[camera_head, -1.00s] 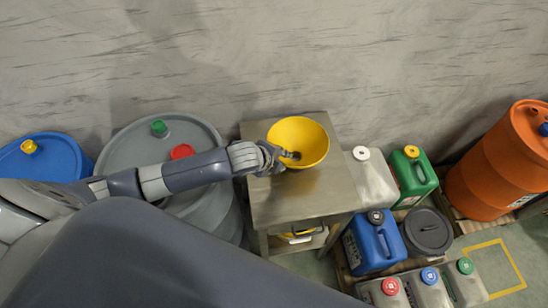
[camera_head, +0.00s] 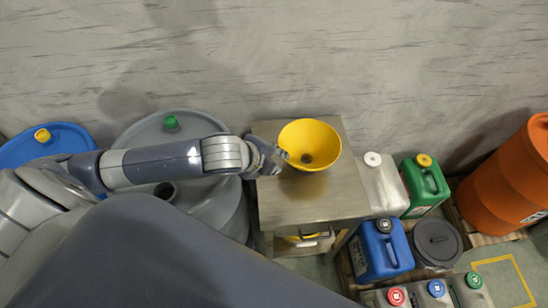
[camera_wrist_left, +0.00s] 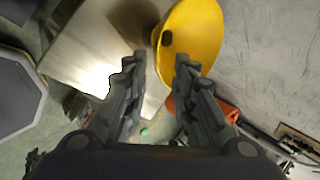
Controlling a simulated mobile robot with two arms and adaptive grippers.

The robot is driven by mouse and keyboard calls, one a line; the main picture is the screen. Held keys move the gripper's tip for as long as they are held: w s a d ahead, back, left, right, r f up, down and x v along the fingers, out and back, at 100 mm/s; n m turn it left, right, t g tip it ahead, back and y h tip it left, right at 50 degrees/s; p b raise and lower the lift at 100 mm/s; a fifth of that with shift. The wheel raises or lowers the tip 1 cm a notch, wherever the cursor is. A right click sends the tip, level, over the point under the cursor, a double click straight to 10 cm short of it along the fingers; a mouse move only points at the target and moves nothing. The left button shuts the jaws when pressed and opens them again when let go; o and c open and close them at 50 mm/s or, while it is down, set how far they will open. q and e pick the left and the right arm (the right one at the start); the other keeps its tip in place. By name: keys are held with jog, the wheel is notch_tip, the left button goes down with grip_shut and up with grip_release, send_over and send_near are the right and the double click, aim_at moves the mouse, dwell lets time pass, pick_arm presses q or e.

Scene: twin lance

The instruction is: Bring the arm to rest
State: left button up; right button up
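My left gripper (camera_head: 278,157) is at the left edge of a yellow funnel (camera_head: 310,143) that sits on a metal table (camera_head: 315,205). In the left wrist view my left gripper (camera_wrist_left: 157,65) has its two fingers apart with nothing held between them. The funnel also shows there (camera_wrist_left: 195,35), just beyond the fingertips; I cannot tell whether a finger touches it. My left arm reaches across the grey drum and hides part of its top. My right gripper is not in view.
A grey drum (camera_head: 228,200) and a blue drum (camera_head: 65,140) stand on the left. Right of the table are a white-capped can (camera_head: 378,185), green canister (camera_head: 428,185), blue canister (camera_head: 380,250), black-lidded bucket (camera_head: 437,240) and orange drum (camera_head: 505,180). A wall runs behind.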

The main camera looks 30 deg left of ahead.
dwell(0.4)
pick_arm(q)
jog(key=s+d+f+n, duration=0.2)
jog(key=s+d+n, duration=0.3)
jog(key=n, duration=0.2)
jog(key=s+a+f+n+g+y, duration=0.1)
jog(key=s+a+f+n+g, duration=0.1)
jog(key=s+n, duration=0.4)
jog(key=s+a+f+n+g, duration=0.2)
jog(key=s+a+n, duration=0.1)
jog(key=s+n, duration=0.3)
notch_tip(320, 180, down, 29)
jog(key=s+g+b, duration=0.1)
jog(key=s+b, duration=0.1)
jog(key=s+a+f+g+b, duration=0.1)
jog(key=s+a+f+b, duration=0.1)
jog(key=s+f, duration=1.4)
jog(key=shift+s+a+f+m+y, duration=0.3)
jog(key=shift+a+f+m, duration=0.15)
jog(key=shift+f, duration=0.3)
